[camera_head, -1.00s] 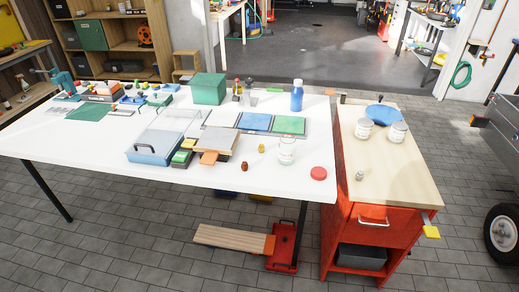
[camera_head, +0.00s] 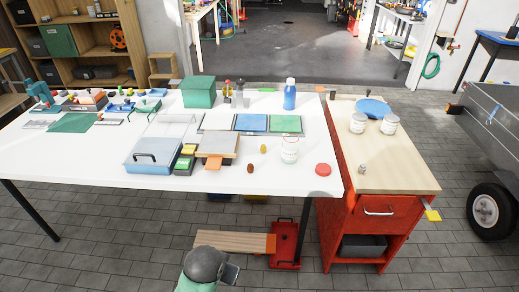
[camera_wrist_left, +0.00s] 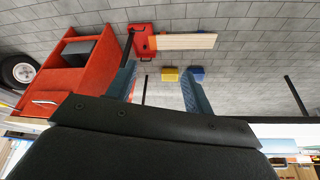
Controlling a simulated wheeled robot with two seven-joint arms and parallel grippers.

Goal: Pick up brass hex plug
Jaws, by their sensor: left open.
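A small yellow-gold piece (camera_head: 263,148) stands on the white table near the jar; it may be the brass hex plug, but it is too small to tell. A brown piece (camera_head: 250,168) lies just nearer the front edge. A small grey metal piece (camera_head: 362,169) sits on the wooden cart top. My left gripper (camera_wrist_left: 160,85) shows two blue fingers, apart and empty, with the floor behind them. In the head view, part of my arm shows low at the bottom centre, in front of the table. My right gripper is not in view.
The white table (camera_head: 60,160) holds a blue lidded box (camera_head: 152,156), a white jar (camera_head: 290,150), a red lid (camera_head: 323,169) and a blue bottle (camera_head: 290,95). The red cart (camera_head: 330,215) adjoins its right end.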

